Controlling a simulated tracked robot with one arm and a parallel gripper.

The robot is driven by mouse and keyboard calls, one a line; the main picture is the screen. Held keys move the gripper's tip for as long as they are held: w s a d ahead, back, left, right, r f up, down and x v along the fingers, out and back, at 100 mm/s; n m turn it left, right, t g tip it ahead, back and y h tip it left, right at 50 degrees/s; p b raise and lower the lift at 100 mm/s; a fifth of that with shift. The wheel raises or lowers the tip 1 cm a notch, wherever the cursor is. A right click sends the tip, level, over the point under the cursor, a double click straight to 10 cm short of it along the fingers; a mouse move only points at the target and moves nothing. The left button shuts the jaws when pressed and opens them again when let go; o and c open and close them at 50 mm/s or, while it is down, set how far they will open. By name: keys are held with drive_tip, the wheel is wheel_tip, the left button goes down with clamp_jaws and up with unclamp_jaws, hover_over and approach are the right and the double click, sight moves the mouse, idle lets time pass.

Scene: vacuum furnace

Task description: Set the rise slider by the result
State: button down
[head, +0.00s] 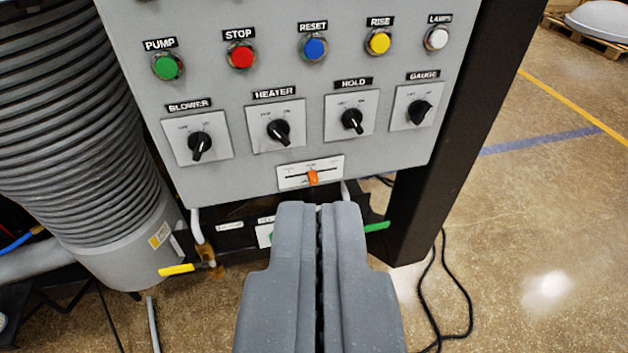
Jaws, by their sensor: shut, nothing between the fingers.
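The slider (313,178) has an orange knob on a horizontal slot in a small white plate (290,183) at the bottom of the grey panel. The plate's lettering is too small to read. My gripper (319,207) is shut and empty. Its fingertips are just below the slider plate in the picture and appear apart from it. A yellow RISE button (378,42) is at the upper right of the panel.
Above the slider are the knobs BLOWER (200,146), HEATER (279,132), HOLD (352,121) and GAUGE (419,112). Buttons PUMP (167,66), STOP (241,56), RESET (314,48) and LAMPS (437,38) line the top. A ribbed hose (70,120) stands left; a black post (445,130) stands right.

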idle(0.3)
drive_tip(key=c, duration=1.8)
unclamp_jaws()
drive_tip(key=o, duration=0.4)
drive_tip(key=w+d+f+p, duration=0.1)
drive_tip(key=w+d+f, duration=0.2)
drive_tip(key=w, duration=0.3)
drive_tip(key=shift+w+d+f+h+p, duration=0.2)
drive_tip(key=shift+d+f+h+p, duration=0.05)
drive_tip(key=shift+h+p, duration=0.15)
drive_tip(key=n+t+y+p, duration=0.1)
drive_tip(key=n+y+p, duration=0.1)
drive_tip(key=p, duration=0.3)
approach(315, 181)
drive_tip(key=s+d+r, duration=0.4)
drive_tip(key=d+r, duration=0.3)
drive_tip(key=a+f+n+t+y+p, duration=0.1)
drive_tip(key=a+f+y+p, duration=0.2)
drive_tip(key=f, duration=0.5)
drive_tip(key=b+x, duration=0.1)
drive_tip(key=x, duration=0.3)
drive_tip(key=b+x, duration=0.1)
drive_tip(key=x, duration=0.3)
drive_tip(key=a+b+x, duration=0.1)
drive_tip(key=x, duration=0.4)
drive_tip(key=shift+s+a+f, duration=0.15)
clamp_jaws()
